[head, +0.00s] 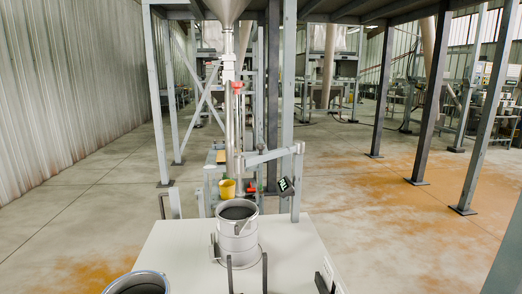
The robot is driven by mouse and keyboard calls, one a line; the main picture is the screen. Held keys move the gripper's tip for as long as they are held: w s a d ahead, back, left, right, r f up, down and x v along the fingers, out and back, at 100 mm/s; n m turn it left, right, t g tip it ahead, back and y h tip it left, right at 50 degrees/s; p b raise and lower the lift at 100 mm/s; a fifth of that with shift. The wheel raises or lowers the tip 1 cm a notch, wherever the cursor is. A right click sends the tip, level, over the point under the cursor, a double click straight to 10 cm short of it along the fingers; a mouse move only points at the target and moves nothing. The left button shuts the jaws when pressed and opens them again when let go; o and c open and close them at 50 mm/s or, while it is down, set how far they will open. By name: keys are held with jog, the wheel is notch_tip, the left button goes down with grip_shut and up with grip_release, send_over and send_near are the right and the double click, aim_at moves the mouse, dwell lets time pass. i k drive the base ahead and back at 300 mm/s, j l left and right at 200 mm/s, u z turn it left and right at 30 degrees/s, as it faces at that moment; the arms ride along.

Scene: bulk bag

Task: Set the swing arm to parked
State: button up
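A grey horizontal bar (270,156), which looks like the swing arm, reaches from a short grey post (297,185) on the right to the upright silver tube (229,130) under the hopper. No sign reading parked can be made out. A red part (237,86) sits on the upright tube, and a small red part shows low beside the bar. I cannot make out my gripper in this view.
An open grey metal drum (238,245) with dark contents stands on a pale flat top (180,250), with dark upright rods around it. A second drum (138,284) is cut off below. A yellow bucket (227,189) sits behind. Steel columns (428,110) stand right; floor left is open.

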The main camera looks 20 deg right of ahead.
aim_at(298, 147)
jog(key=j, duration=0.6)
jog(key=k+j+z, duration=0.1)
jog(key=j, duration=0.55)
jog(key=k+j, duration=0.15)
jog(key=j, duration=0.45)
jog(key=j+z, duration=0.1)
jog(key=j, duration=0.5)
jog(key=k+j+z, duration=0.1)
jog(key=j+z, duration=0.25)
jog(key=j, duration=1.9)
jog(key=i+j+z, duration=0.1)
jog(key=i+j, duration=0.2)
jog(key=i+j+z, duration=0.1)
jog(key=i+j, duration=0.15)
jog(key=j, duration=0.25)
jog(key=i+j+z, duration=0.1)
jog(key=i+j, duration=0.15)
jog(key=j, duration=0.2)
jog(key=i+j+z, duration=0.15)
jog(key=i, duration=0.4)
jog(key=i+j+z, duration=0.1)
jog(key=i+j, duration=0.35)
jog(key=i, duration=0.15)
jog(key=i+j+z, duration=0.15)
jog(key=i+j, duration=0.25)
jog(key=i+l, duration=0.1)
jog(key=i, duration=0.75)
